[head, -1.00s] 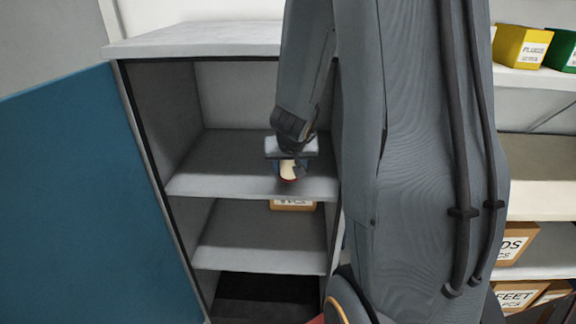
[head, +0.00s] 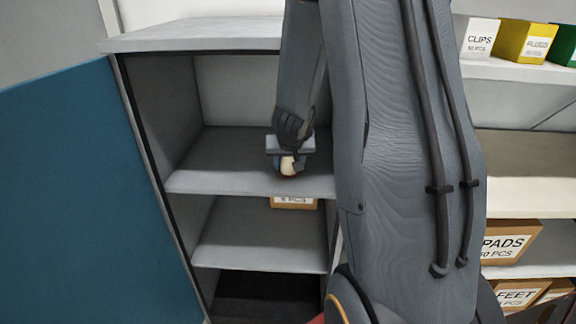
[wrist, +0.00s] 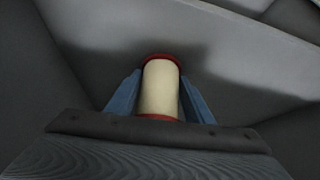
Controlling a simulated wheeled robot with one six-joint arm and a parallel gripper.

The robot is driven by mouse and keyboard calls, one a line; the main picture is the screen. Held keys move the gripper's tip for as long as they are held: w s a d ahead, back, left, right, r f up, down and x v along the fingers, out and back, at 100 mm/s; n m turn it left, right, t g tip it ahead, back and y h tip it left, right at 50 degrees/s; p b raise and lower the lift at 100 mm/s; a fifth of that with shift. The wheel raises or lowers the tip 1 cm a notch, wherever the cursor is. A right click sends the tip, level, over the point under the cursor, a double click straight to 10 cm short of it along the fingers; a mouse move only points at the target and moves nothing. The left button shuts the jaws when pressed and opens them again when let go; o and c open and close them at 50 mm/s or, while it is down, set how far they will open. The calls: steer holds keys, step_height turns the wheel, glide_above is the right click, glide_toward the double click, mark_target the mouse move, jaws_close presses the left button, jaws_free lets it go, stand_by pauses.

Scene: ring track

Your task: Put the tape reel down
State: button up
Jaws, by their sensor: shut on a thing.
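The tape reel (wrist: 160,88) is a cream cylinder with red rims. It is between the two blue fingers of my gripper (wrist: 153,98) in the wrist view, and the gripper is shut on it. In the head view the reel (head: 288,166) shows below my gripper (head: 290,150), at the upper shelf (head: 225,165) of the open grey cabinet. My arm hides part of the shelf's right side. I cannot tell whether the reel touches the shelf.
A blue cabinet door (head: 90,200) stands open at the left. A cardboard box (head: 293,202) sits on the shelf below. At the right, a rack holds labelled bins, such as a yellow one (head: 522,41) and a PADS box (head: 508,243). The upper shelf's left part is bare.

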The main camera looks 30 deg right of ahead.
steer(key=shift+f, duration=0.2)
steer(key=o, duration=1.1)
steer(key=shift+o, duration=0.2)
steer(key=shift+r, duration=0.1)
steer(key=p+v, duration=0.6)
steer(key=v, duration=0.5)
steer(key=s+a+r+n+y+p, duration=0.1)
steer(key=s+a, duration=0.1)
steer(key=a, duration=0.3)
steer(key=s+a+r+n+y, duration=0.2)
steer(key=a, duration=0.4)
steer(key=s+a+n+g, duration=0.2)
steer(key=s+a, duration=0.4)
steer(key=s, duration=0.5)
steer(key=shift+s+a+n+g, duration=0.25)
steer(key=shift+s+n+g, duration=0.1)
steer(key=shift+g, duration=0.55)
